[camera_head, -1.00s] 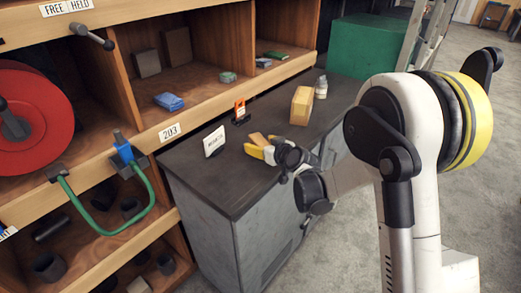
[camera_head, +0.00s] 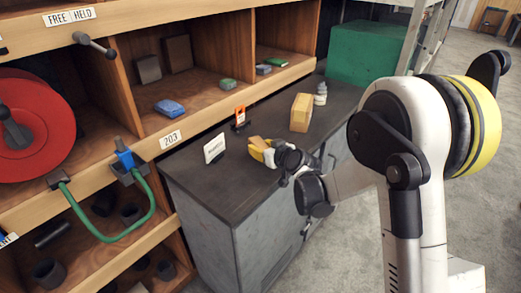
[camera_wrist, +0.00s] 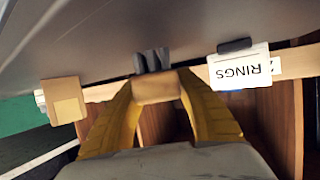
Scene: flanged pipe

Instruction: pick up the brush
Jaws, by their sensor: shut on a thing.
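The brush shows as a small tan wooden piece (camera_head: 257,140) above the front of the dark cabinet top. My gripper (camera_head: 260,147), with yellow fingers, is shut on it. In the wrist view the brush's tan end (camera_wrist: 157,88) sits between the two yellow fingertips. A dark grey pronged piece (camera_wrist: 152,61) shows just beyond it; I cannot tell whether it is part of the brush. The fingers hide most of the brush, and I cannot tell whether it still touches the cabinet top.
The dark cabinet top (camera_head: 218,190) carries a white sign (camera_head: 214,148), an orange tag (camera_head: 239,116), a yellowish block (camera_head: 301,112) and a small white bottle (camera_head: 320,94). Wooden shelves (camera_head: 215,93) stand behind. A green box (camera_head: 368,52) is at the back right.

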